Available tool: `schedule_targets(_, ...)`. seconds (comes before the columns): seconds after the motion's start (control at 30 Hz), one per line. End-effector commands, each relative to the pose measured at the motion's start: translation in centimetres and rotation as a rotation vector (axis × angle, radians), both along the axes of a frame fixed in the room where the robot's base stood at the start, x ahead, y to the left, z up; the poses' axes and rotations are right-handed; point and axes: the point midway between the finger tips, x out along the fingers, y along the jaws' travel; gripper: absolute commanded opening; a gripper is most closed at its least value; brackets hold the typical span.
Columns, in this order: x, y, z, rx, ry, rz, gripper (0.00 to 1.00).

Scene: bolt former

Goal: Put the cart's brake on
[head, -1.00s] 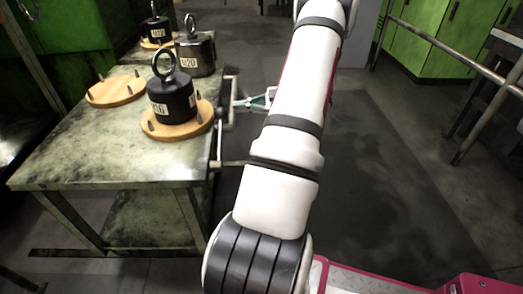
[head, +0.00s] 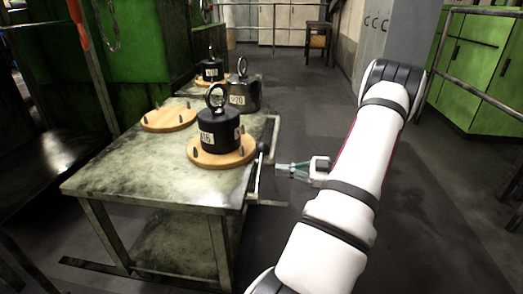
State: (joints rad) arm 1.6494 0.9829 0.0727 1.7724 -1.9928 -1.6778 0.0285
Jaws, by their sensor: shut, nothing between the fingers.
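The cart (head: 120,160) is a worn, grey-green metal table with a lower shelf, standing left of centre. On its right side is a bent metal bar frame (head: 274,130), with a black knob (head: 263,147) close to the tabletop edge. I cannot tell for sure whether this knob belongs to the brake. My gripper (head: 281,169) is at the end of my white arm, just right of the knob and bar, pointing left. Its fingers are shut and empty. It looks apart from the knob, though the depth is hard to judge.
Black ring-topped weights stand on the cart, the nearest weight (head: 219,130) on a round wooden board (head: 222,158). An empty pegged board (head: 170,119) lies behind. Green cabinets (head: 475,70) and a rail (head: 436,60) stand at right. The floor right of the cart is open.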

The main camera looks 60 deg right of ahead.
Motion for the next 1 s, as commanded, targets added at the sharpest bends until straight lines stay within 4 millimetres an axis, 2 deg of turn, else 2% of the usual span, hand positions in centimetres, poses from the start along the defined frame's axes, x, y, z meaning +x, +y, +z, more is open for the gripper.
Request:
schedule_targets(0.53, 5.5, 2.4, 0.1, 0.002, -0.001, 0.002, 0.00)
schedule_targets(1.0, 5.0, 3.4, 5.3, 0.000, 0.000, 0.000, 0.00)
